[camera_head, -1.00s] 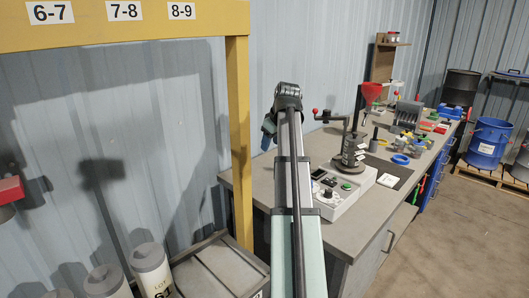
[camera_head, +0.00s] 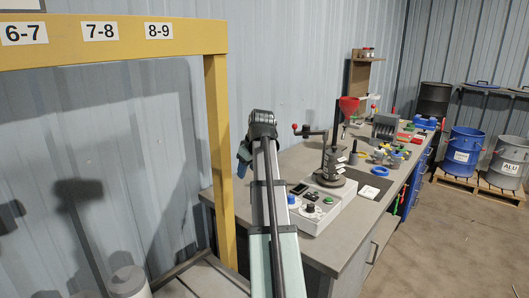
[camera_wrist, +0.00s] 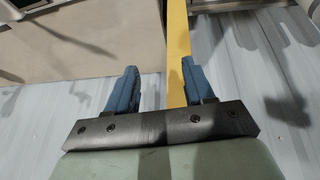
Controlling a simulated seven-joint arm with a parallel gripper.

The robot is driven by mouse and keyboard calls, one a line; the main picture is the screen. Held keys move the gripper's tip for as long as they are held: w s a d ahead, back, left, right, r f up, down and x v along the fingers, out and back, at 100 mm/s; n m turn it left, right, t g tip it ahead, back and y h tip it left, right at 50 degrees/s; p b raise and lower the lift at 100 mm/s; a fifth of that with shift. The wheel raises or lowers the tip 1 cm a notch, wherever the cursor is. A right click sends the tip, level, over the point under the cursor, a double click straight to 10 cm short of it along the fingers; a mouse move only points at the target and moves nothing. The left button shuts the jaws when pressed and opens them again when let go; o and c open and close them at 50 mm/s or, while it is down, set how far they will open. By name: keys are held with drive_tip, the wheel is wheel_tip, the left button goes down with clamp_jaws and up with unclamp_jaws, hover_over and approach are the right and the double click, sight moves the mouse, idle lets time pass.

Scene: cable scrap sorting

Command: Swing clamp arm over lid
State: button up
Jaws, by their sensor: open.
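A dark upright clamp stand (camera_head: 335,125) rises from the grey bench, with a horizontal clamp arm (camera_head: 314,131) reaching left to a red knob.
The white control box (camera_head: 322,208) with knobs and a green button sits at the bench's near end. A yellow frame post (camera_head: 219,155) stands close left of my gripper. Blue drum (camera_head: 463,150) stands right.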

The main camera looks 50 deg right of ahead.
drive_tip(key=w+d+r+g+h, duration=0.1)
drive_tip(key=w+d+r, duration=0.1)
drive_tip(key=d+r, duration=0.55)
drive_tip(key=w+d+r+h, duration=0.1)
drive_tip(key=d+r, duration=0.3)
drive_tip(key=d, duration=0.7)
drive_tip(key=n+g+h, duration=0.1)
drive_tip(key=n+g, duration=0.1)
drive_tip(key=n, duration=0.4)
approach(295, 127)
wheel_tip(295, 127, up, 3)
drive_tip(key=w+a, duration=0.2)
drive_tip(key=w, duration=0.1)
drive_tip(key=s+n+g, duration=0.1)
drive_tip(key=s+n, duration=0.1)
drive_tip(key=n, duration=0.6)
drive_tip(key=shift+h, duration=0.4)
drive_tip(key=x, duration=0.9)
drive_tip(key=d+x, duration=0.1)
drive_tip(key=x, duration=0.4)
drive_tip(key=shift+w+r, duration=0.25)
drive_tip(key=shift+a, duration=0.1)
